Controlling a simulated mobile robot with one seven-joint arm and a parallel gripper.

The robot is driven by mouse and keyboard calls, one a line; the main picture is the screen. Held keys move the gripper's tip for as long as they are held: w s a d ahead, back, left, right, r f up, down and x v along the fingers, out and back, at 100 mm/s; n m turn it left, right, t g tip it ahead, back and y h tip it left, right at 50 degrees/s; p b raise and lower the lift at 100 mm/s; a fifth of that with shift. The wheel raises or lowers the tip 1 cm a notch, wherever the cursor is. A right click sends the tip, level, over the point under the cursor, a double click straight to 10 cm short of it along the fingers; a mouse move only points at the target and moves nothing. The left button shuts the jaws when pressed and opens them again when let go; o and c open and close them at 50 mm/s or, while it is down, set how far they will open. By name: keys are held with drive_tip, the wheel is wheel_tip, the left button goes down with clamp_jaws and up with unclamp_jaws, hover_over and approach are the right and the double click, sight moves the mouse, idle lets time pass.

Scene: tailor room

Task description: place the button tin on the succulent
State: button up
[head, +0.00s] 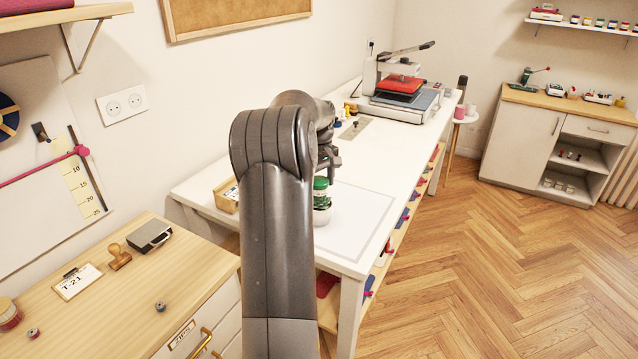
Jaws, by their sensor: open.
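A small jar-like thing with a green lid and pale body, which looks like the button tin (320,184), shows just right of my arm. It appears to sit on top of a green plant in a white pot, which looks like the succulent (322,215). Both are on the white table and partly hidden behind my arm. My gripper (331,166) is directly above the green lid, its fingers open and close to it. My arm hides much of the gripper, so whether the fingers touch the lid is not clear.
The white table (385,172) holds a pale mat (365,225) and a heat press (400,88) at the far end. A wooden box (226,196) stands left of my arm. The wooden cabinet (195,262) at front left holds a stamp (115,258) and clipboard (76,283). Floor at right is clear.

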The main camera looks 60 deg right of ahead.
wheel_tip(320, 180, up, 12)
drive_tip(key=shift+r, duration=0.2)
drive_tip(key=w+a+r+t, duration=0.1)
drive_tip(key=w+a+r, duration=0.15)
drive_tip(key=a, duration=0.75)
drive_tip(key=w+a+r+n+t, duration=0.1)
drive_tip(key=w+a+r, duration=0.15)
drive_tip(key=a, duration=0.85)
drive_tip(key=w+a+r, duration=0.2)
drive_tip(key=w+a, duration=0.2)
drive_tip(key=a, duration=0.6)
drive_tip(key=s+a+f+n+t, duration=0.1)
drive_tip(key=s+a+f, duration=0.2)
drive_tip(key=a, duration=0.6)
drive_tip(key=s+a+f+t, duration=0.1)
drive_tip(key=s+a+f, duration=0.2)
drive_tip(key=a, duration=0.6)
drive_tip(key=s+a+f+n+t, duration=0.1)
drive_tip(key=s+a+f, duration=0.2)
drive_tip(key=s+a, duration=0.4)
drive_tip(key=shift+a+n+t, duration=0.3)
drive_tip(key=shift+a, duration=0.75)
